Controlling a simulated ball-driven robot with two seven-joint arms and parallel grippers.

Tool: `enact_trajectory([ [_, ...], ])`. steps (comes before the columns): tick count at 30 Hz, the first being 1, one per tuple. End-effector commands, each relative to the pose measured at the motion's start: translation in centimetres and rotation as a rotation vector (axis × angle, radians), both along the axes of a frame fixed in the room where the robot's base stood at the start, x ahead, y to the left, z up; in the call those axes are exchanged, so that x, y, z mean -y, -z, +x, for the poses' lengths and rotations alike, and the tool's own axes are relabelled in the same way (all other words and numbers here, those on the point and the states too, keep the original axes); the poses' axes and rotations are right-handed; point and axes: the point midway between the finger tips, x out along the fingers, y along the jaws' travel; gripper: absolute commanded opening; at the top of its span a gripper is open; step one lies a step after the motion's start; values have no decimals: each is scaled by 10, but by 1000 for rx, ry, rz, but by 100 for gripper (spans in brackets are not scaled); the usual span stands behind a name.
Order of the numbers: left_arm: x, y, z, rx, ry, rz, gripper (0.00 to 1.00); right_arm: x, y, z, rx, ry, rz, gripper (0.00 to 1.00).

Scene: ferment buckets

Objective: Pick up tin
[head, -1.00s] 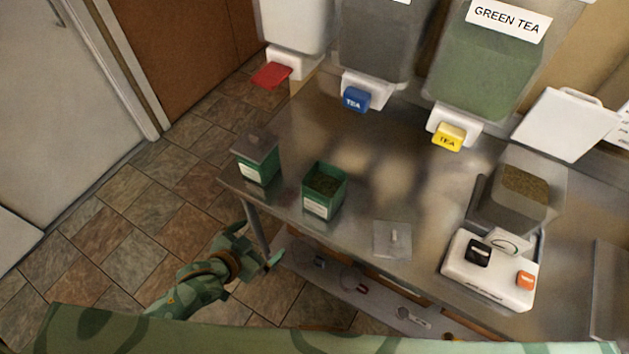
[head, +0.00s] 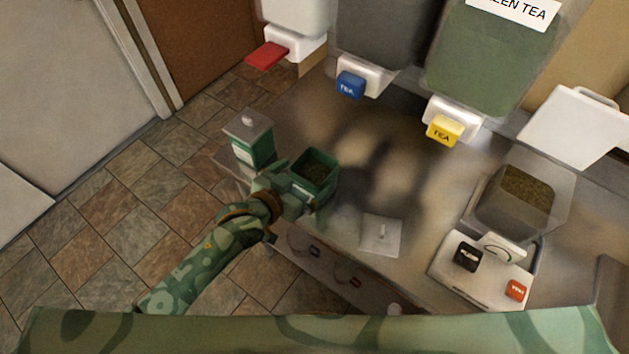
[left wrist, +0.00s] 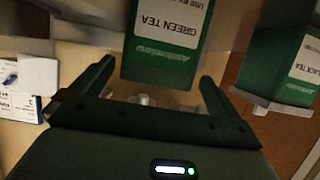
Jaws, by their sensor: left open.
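An open green tin (head: 318,168) with dark leaves inside stands on the metal table in the head view. My right gripper is out of view.
A loose square lid (head: 381,236) lies on the metal table (head: 400,170) to the right of the tin. Dispensers with red, blue (head: 351,84) and yellow (head: 444,130) taps hang behind.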

Motion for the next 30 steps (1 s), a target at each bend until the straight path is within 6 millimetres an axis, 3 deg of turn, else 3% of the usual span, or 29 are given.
enact_trajectory([
  [10, 26, 25, 32, 2, 1, 1, 100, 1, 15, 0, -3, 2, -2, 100],
  [18, 29, 26, 36, 1, 1, 1, 100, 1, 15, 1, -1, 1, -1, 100],
  [19, 29, 26, 36, 1, 1, 1, 97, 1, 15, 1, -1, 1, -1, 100],
  [24, 29, 26, 36, 1, 1, 1, 50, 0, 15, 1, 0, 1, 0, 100],
  [30, 29, 25, 36, 2, 0, 0, 47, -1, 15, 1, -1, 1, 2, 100],
])
